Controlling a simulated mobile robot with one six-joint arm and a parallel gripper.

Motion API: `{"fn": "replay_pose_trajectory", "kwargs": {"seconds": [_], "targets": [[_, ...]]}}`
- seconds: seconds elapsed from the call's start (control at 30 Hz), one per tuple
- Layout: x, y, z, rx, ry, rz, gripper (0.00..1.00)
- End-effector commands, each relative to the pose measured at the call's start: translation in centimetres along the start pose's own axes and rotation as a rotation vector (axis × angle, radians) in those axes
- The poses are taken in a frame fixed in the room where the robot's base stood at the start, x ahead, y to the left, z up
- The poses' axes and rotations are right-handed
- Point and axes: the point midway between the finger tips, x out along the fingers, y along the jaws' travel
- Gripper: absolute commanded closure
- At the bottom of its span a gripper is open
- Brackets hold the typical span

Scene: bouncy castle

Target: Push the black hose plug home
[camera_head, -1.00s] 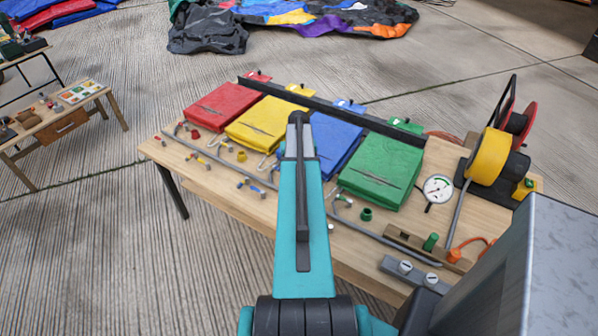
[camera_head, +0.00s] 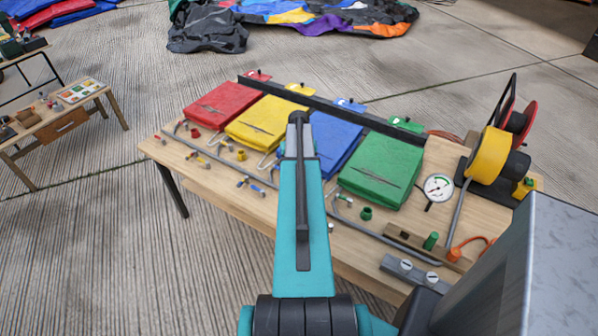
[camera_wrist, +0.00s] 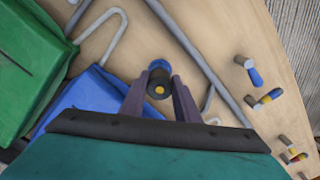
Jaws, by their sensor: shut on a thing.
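My gripper (camera_wrist: 157,86) is shut on a short dark cylinder, which looks like the black hose plug (camera_wrist: 158,77), with a yellow-orange dot on its near end. A blue ring or collar (camera_wrist: 159,64) shows just beyond the plug and lines up closely with it. How far the plug sits into the blue part cannot be told. In the head view my own arm hides the gripper, the plug and the blue part.
A wooden bench holds red (camera_head: 221,105), yellow (camera_head: 266,123), blue (camera_head: 336,145) and green (camera_head: 381,171) folded pads. A grey hose (camera_wrist: 190,45) runs close by the gripper. Small coloured valves (camera_wrist: 271,96), a gauge (camera_head: 438,187) and a yellow reel (camera_head: 489,157) are on the bench.

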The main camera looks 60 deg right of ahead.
Motion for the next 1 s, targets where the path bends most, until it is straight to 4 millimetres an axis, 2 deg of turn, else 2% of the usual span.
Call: {"fn": "replay_pose_trajectory", "kwargs": {"seconds": [0.33, 0.37, 0.47, 0.5, 0.83, 1.0], "targets": [[0.76, 0.0, 0.0, 0.0, 0.0, 0.0, 0.94], [0.71, 0.0, -0.01, 0.0, 0.0, 0.0, 0.68], [0.67, 0.0, 0.0, 0.0, 0.0, 0.0, 0.51], [0.67, 0.0, 0.0, 0.0, 0.0, 0.0, 0.5], [0.58, 0.0, 0.0, 0.0, 0.0, 0.0, 0.5], [-0.09, 0.0, -0.02, 0.0, 0.001, 0.0, 0.5]]}}
